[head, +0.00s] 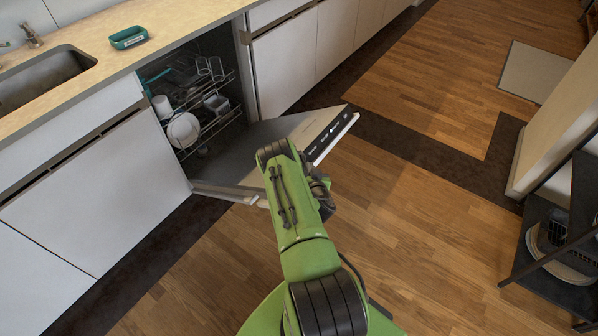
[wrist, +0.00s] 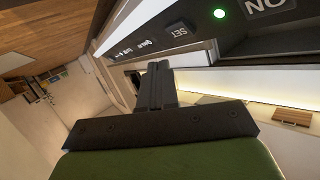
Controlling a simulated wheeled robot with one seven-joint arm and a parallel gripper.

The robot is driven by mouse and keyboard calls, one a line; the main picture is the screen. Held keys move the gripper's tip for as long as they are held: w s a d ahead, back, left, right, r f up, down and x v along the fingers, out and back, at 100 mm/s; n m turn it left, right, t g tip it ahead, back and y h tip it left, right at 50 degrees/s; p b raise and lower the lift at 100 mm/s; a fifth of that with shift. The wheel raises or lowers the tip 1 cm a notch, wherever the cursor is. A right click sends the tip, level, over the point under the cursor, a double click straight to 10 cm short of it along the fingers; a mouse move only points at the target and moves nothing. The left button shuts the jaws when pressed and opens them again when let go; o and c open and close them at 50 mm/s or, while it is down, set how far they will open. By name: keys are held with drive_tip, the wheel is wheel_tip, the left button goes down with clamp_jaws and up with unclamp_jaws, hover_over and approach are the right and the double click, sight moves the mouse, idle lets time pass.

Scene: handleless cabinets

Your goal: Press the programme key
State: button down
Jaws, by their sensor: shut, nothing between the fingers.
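The dishwasher door (head: 285,135) is folded down. Its dark control panel (head: 330,138) runs along the door's outer end. In the wrist view the panel (wrist: 240,38) carries a "SET" marking (wrist: 181,31), an "ON" marking (wrist: 268,4) and smaller labels (wrist: 140,47). A green lamp (wrist: 219,14) is lit between "SET" and "ON". I cannot tell which marking belongs to the programme key. My gripper (wrist: 158,68) is shut and empty, with its tips close to the panel, below "SET". Contact cannot be made out. In the head view my arm mostly hides the gripper.
Dish racks (head: 200,100) with a white plate (head: 183,130) are inside the dishwasher. The counter (head: 130,65) holds a sink (head: 40,80) and a teal container (head: 128,37). A dark shelf (head: 550,245) stands at the right. The wood floor (head: 420,190) between is clear.

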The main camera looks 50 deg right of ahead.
drive_tip(key=shift+w+a+f+b, duration=0.1)
drive_tip(key=shift+w+f+b, duration=0.4)
drive_tip(key=shift+w, duration=0.4)
drive_tip(key=shift+f, duration=0.15)
idle(1.2)
drive_tip(key=shift+w+f, duration=0.2)
drive_tip(key=shift+w, duration=0.15)
drive_tip(key=shift+w+f+b, duration=0.2)
drive_tip(key=shift+w+b, duration=0.1)
drive_tip(key=shift+b, duration=0.2)
idle(0.3)
drive_tip(key=shift+s+r+p, duration=0.45)
drive_tip(key=shift+s+p, duration=0.1)
drive_tip(key=shift+s, duration=0.1)
drive_tip(key=shift+s+d+r+p, duration=0.1)
drive_tip(key=shift+s+r+p, duration=0.7)
drive_tip(key=shift+s, duration=0.25)
drive_tip(key=shift+s+d+r+p, duration=0.1)
drive_tip(key=shift+s+r+p, duration=0.55)
drive_tip(key=shift+s+p, duration=0.3)
